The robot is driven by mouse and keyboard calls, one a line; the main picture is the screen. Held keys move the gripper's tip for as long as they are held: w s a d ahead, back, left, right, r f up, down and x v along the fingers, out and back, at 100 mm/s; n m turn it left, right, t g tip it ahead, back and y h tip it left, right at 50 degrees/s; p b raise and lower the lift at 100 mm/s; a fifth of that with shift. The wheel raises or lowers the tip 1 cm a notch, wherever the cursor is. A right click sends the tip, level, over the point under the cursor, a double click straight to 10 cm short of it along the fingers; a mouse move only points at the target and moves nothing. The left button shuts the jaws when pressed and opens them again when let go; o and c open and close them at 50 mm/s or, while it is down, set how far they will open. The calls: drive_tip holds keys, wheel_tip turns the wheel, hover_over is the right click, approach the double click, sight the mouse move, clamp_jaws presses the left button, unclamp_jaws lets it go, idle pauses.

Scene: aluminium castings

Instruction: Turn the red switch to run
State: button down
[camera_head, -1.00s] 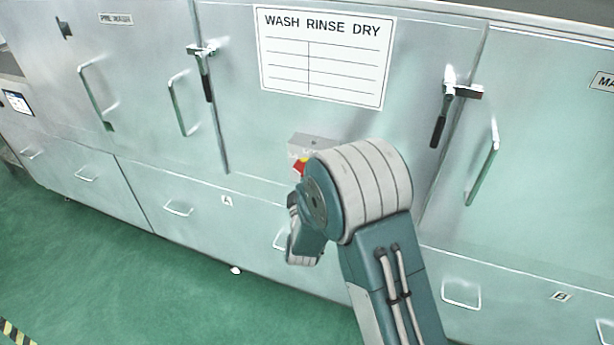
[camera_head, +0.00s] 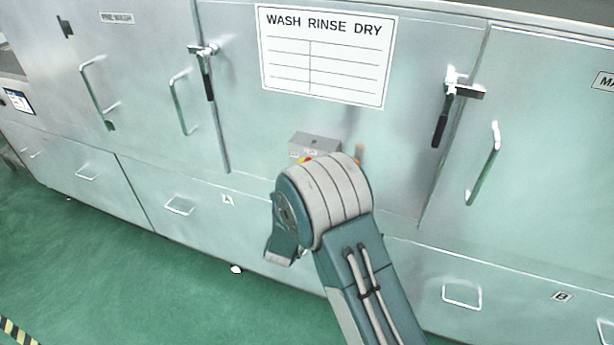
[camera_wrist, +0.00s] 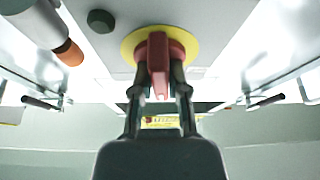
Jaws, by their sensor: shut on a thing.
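The red switch (camera_wrist: 158,62) sits on a round yellow plate (camera_wrist: 187,42) on the face of a grey box in the wrist view. My gripper (camera_wrist: 159,88) has its two dark fingers on either side of the red handle and is shut on it. In the head view, the grey switch box (camera_head: 316,141) is on the machine front, with a bit of the yellow plate and red showing above my arm. My arm hides most of the switch and all of my gripper there. I cannot read which position the switch points to.
In the wrist view, a dark round knob (camera_wrist: 101,21) and an orange-tipped cylinder (camera_wrist: 68,52) stand left of the switch. Latch levers (camera_head: 441,118) and door handles (camera_head: 176,104) stick out of the machine front. The green floor (camera_head: 110,260) is clear.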

drive_tip(key=shift+a+f+m+h, duration=0.2)
drive_tip(key=shift+m+h, duration=0.1)
drive_tip(key=shift+m, duration=0.5)
drive_tip(key=c, duration=0.7)
unclamp_jaws()
drive_tip(key=shift+c, duration=0.2)
drive_tip(key=shift+o, duration=0.5)
drive_tip(key=shift+r, duration=0.1)
drive_tip(key=shift+s, duration=0.1)
drive_tip(key=v, duration=1.2)
drive_tip(key=shift+a, duration=0.15)
